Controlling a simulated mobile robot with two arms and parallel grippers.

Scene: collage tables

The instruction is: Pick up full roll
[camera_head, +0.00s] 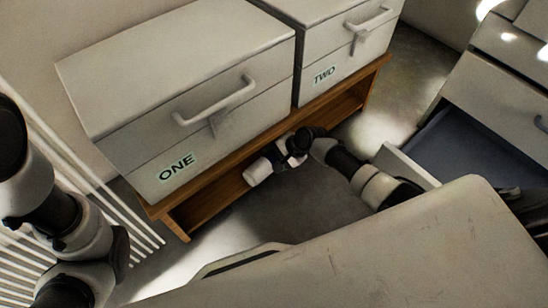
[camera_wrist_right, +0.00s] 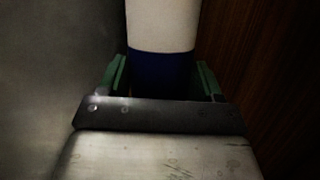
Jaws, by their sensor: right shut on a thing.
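A white roll (camera_head: 258,171) shows in the head view in front of the low wooden shelf, under the box labelled ONE. My right gripper (camera_head: 279,162) is at its right end and shut on it. In the right wrist view the roll (camera_wrist_right: 161,25) is white with a dark blue band and lies between the green-padded fingers of the right gripper (camera_wrist_right: 161,80). The far end of the roll is out of that view. My left arm enters the head view from the left; its gripper does not show.
A wooden shelf (camera_head: 183,222) carries two grey boxes with handles, labelled ONE (camera_head: 176,166) and TWO (camera_head: 324,74). An open drawer (camera_head: 470,150) stands at the right. A pale tabletop (camera_head: 400,250) fills the front. White bars (camera_head: 75,160) stand at the left.

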